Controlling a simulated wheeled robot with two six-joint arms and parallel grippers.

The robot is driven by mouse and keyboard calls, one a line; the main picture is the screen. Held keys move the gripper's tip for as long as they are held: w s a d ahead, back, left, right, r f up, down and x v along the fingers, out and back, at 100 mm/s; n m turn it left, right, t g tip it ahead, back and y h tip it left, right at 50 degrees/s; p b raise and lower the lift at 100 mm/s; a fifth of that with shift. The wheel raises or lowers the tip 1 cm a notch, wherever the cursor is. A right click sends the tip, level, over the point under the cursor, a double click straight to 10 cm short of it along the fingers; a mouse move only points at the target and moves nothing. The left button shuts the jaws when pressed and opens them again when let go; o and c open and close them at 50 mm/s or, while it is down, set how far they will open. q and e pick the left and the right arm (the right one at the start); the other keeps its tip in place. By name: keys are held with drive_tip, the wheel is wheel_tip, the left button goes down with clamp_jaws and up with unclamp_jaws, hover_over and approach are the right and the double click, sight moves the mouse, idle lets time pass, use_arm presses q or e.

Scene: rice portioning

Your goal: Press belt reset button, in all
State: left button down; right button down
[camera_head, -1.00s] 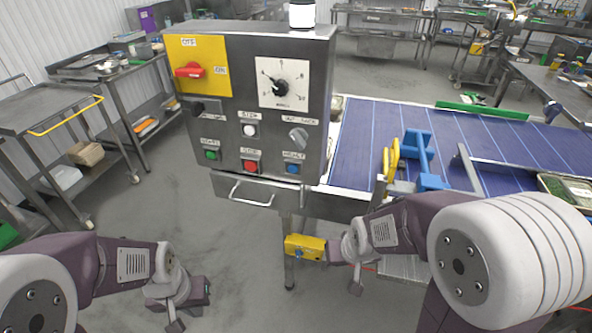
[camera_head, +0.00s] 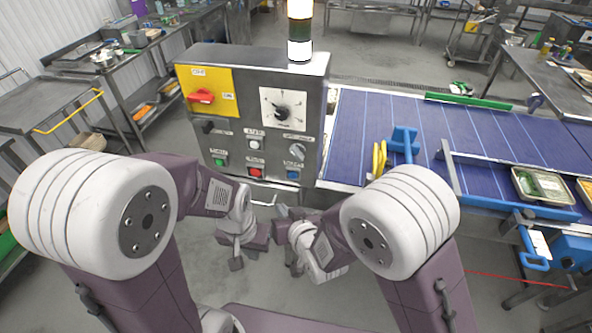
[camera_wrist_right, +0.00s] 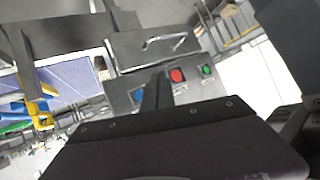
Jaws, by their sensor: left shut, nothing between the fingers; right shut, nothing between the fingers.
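The control box (camera_head: 240,120) stands at the left end of the blue conveyor. Its lower row has a green button (camera_head: 220,162), a red button (camera_head: 255,172) and a blue button (camera_head: 293,174); their small labels are blurred in the head view. My right gripper is shut and empty, below and in front of the box in the head view (camera_head: 281,212). My left gripper (camera_head: 240,262) is shut and empty, lower and to the left.
The conveyor belt (camera_head: 350,135) extends right, with a blue bracket (camera_head: 404,140) and yellow part (camera_head: 379,158) near the box. A drawer-like handle (camera_head: 265,201) sits below the panel. A grey cart (camera_head: 45,100) stands left. A food tray (camera_head: 540,186) rests on the belt at right.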

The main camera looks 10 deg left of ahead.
sight(293, 174)
drive_tip(key=shift+d, duration=0.1)
drive_tip(key=shift+w, duration=0.15)
drive_tip(key=w, duration=0.8)
drive_tip(key=shift+w, duration=0.3)
drive_tip(key=shift+d, duration=0.1)
idle(1.7)
drive_tip(key=shift+w, duration=0.4)
drive_tip(key=shift+w, duration=0.5)
idle(0.5)
drive_tip(key=shift+s, duration=0.95)
